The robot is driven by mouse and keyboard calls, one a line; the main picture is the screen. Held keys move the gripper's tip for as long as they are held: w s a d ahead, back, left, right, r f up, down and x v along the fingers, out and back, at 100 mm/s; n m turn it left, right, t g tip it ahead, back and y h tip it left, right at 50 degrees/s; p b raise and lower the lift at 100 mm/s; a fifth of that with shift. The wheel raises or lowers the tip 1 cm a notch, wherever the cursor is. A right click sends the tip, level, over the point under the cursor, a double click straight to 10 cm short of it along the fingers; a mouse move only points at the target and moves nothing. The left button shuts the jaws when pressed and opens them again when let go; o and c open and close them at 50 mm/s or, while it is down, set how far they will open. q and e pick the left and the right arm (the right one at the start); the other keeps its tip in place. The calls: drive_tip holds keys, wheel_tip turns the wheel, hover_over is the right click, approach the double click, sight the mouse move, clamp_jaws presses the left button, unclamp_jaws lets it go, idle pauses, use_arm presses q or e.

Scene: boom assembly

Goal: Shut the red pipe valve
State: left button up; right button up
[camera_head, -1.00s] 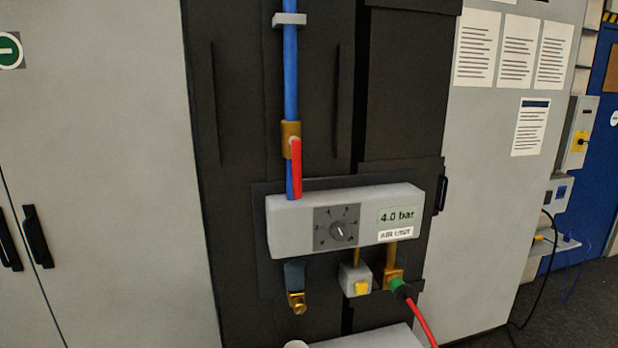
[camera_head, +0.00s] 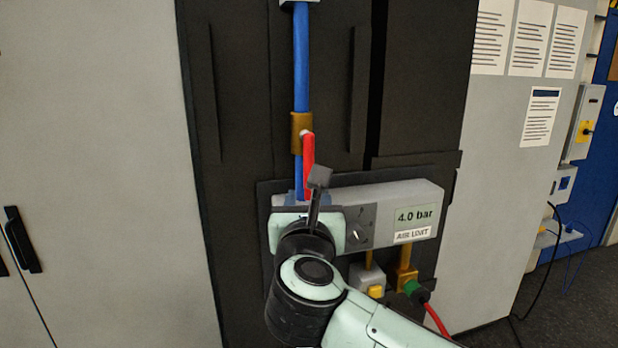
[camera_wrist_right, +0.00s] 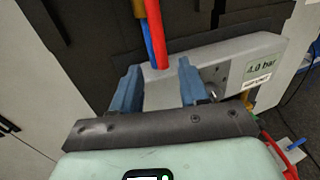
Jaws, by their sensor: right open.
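The red valve handle (camera_head: 308,152) hangs down along the blue pipe (camera_head: 301,60), from the brass valve body (camera_head: 300,124). It also shows in the right wrist view (camera_wrist_right: 156,40), its lower end in line with the gap between the fingers. My right gripper (camera_head: 297,198) is in front of the air unit, just below the handle's lower end. In the right wrist view my right gripper (camera_wrist_right: 158,84) has its two blue fingers apart, with nothing held. I cannot tell whether a finger touches the handle. My left gripper is not in view.
The white air unit (camera_head: 425,195) with its 4.0 bar display is right behind my gripper, partly hidden by my arm. Below it are a yellow button (camera_head: 376,291) and a green fitting (camera_head: 411,287) with a red hose (camera_head: 437,320). Grey cabinets (camera_head: 90,150) flank the dark panel.

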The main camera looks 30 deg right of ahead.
sight(309, 202)
drive_tip(key=p+x, duration=0.2)
drive_tip(key=x, duration=0.7)
drive_tip(key=shift+w, duration=0.15)
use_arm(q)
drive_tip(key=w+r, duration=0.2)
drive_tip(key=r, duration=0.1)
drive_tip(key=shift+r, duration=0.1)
use_arm(e)
clamp_jaws()
